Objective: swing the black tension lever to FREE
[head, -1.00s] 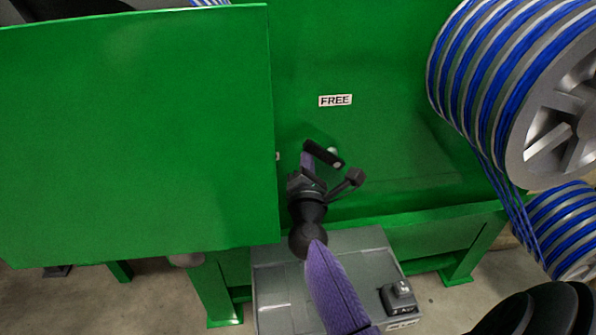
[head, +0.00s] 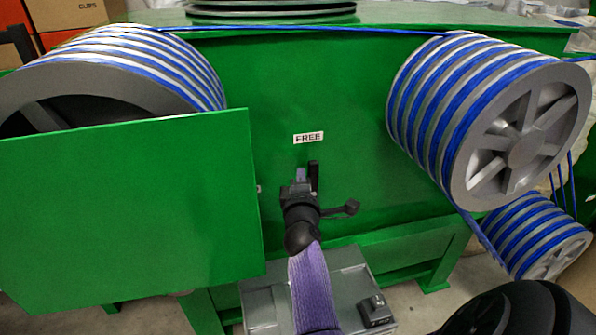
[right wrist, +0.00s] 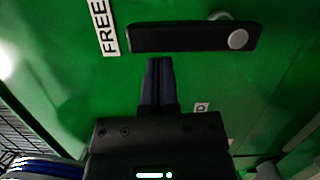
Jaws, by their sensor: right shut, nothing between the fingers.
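The black tension lever (head: 314,177) stands about upright on the green machine front, its free end toward the FREE label (head: 308,138) just above it. In the right wrist view the lever (right wrist: 185,37) lies level, with a round silver disc at its right end and the FREE label (right wrist: 104,27) off its left end. My right gripper (head: 300,174) is shut and empty, close on the lever's left side. In the right wrist view its dark fingertips (right wrist: 158,64) lie just below the lever with a thin gap; I cannot tell whether they touch. My left gripper is not in view.
A green panel (head: 130,210) juts out at left, partly hiding a cable-wound drum (head: 190,70). Another drum (head: 480,110) with blue cable stands at right, a smaller one (head: 540,240) below it. A grey box (head: 345,280) lies under my right arm.

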